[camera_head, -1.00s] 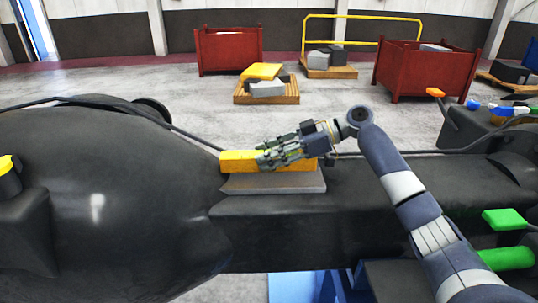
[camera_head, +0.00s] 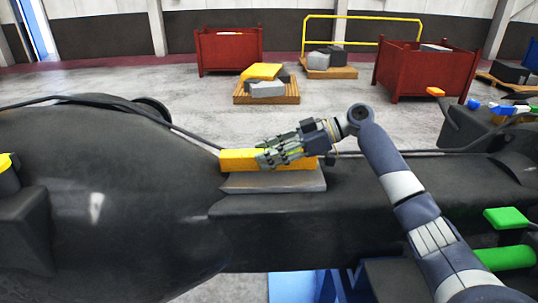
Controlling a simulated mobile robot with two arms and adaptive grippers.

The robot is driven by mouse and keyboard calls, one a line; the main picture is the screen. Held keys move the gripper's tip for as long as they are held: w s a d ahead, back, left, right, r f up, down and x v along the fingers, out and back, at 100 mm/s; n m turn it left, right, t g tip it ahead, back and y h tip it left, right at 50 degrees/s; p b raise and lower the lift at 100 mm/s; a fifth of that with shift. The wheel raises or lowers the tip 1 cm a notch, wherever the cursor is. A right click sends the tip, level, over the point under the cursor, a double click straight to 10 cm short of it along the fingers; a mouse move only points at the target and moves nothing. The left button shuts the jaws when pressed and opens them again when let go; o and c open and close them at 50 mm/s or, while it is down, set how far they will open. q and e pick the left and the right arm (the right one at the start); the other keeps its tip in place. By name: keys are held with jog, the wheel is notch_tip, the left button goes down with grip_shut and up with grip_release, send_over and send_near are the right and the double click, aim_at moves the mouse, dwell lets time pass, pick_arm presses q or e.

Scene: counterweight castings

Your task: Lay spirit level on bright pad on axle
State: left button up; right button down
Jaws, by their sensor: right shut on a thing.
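The yellow spirit level (camera_head: 238,161) lies lengthwise over the bright grey pad (camera_head: 275,182) on the dark axle (camera_head: 400,190). It appears to rest on or just above the pad's far part; I cannot tell if there is a small gap. My right gripper (camera_head: 266,156) reaches in from the right and is shut on the spirit level, covering its middle and right part. The near face and left end of the level show. The pad's near edge is bare. My left gripper is not in view.
The large rounded axle housing (camera_head: 110,200) rises left of the pad. A dark cable (camera_head: 195,137) runs behind the level. Green-handled parts (camera_head: 505,218) are at the right. Red bins (camera_head: 228,50) and pallets with castings (camera_head: 266,92) stand on the floor behind.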

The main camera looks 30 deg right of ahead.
jog(key=shift+f+b, duration=0.35)
jog(key=shift+f, duration=0.05)
dwell(0.5)
jog(key=c, duration=1.1)
grip_release()
jog(key=shift+f, duration=0.1)
jog(key=shift+d, duration=0.1)
jog(key=v, duration=1.2)
jog(key=shift+r, duration=0.25)
